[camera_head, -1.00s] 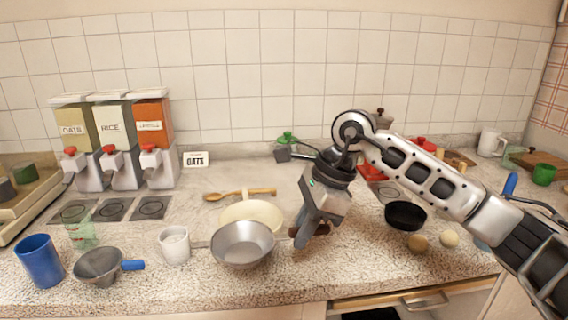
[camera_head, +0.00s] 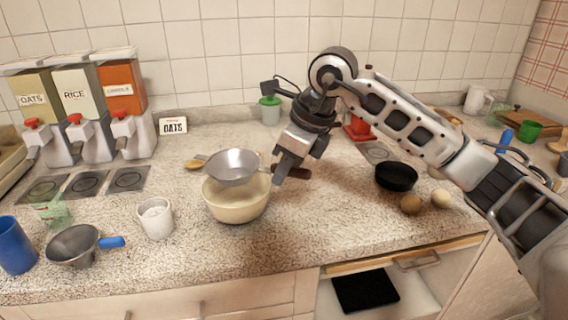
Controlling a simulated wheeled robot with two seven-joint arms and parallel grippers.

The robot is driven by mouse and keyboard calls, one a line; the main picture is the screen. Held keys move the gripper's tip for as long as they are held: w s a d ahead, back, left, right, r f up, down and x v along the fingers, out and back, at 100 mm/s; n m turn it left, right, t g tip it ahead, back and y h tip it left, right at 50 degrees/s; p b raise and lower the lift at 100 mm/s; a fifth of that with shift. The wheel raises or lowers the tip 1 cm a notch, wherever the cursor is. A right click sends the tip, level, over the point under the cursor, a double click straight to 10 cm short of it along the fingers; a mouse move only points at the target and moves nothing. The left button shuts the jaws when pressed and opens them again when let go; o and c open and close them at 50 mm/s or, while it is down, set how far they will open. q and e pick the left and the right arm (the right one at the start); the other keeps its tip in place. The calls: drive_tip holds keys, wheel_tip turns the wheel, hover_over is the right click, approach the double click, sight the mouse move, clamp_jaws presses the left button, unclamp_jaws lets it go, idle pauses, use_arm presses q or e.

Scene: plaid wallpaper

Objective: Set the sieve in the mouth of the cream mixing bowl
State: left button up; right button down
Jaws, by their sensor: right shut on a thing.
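The grey metal sieve (camera_head: 233,167) is over the cream mixing bowl (camera_head: 237,208) in the head view. Its rim looks roughly level and sits higher than the bowl's rim, hiding the back of the mouth. I cannot tell whether its underside touches the bowl. My right gripper (camera_head: 281,174) is shut on the sieve's brown handle (camera_head: 301,172), to the right of the bowl and above the counter. The bowl stands upright on the counter. My left gripper is out of view.
A white cup (camera_head: 155,218) stands left of the bowl, with a grey strainer-like pan (camera_head: 74,245) with a blue handle farther left. A black bowl (camera_head: 396,176) is to the right. The counter in front is clear.

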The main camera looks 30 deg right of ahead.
drive_tip(key=shift+f+b, duration=1.05)
drive_tip(key=shift+f, duration=0.5)
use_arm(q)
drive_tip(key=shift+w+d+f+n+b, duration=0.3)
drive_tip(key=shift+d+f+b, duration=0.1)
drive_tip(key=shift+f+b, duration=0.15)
use_arm(e)
drive_tip(key=shift+f, duration=0.7)
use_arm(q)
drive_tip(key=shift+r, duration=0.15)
use_arm(e)
drive_tip(key=shift+f, duration=0.1)
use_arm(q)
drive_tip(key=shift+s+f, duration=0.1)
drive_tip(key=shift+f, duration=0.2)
use_arm(e)
drive_tip(key=c, duration=1.3)
unclamp_jaws()
drive_tip(key=v, duration=1.6)
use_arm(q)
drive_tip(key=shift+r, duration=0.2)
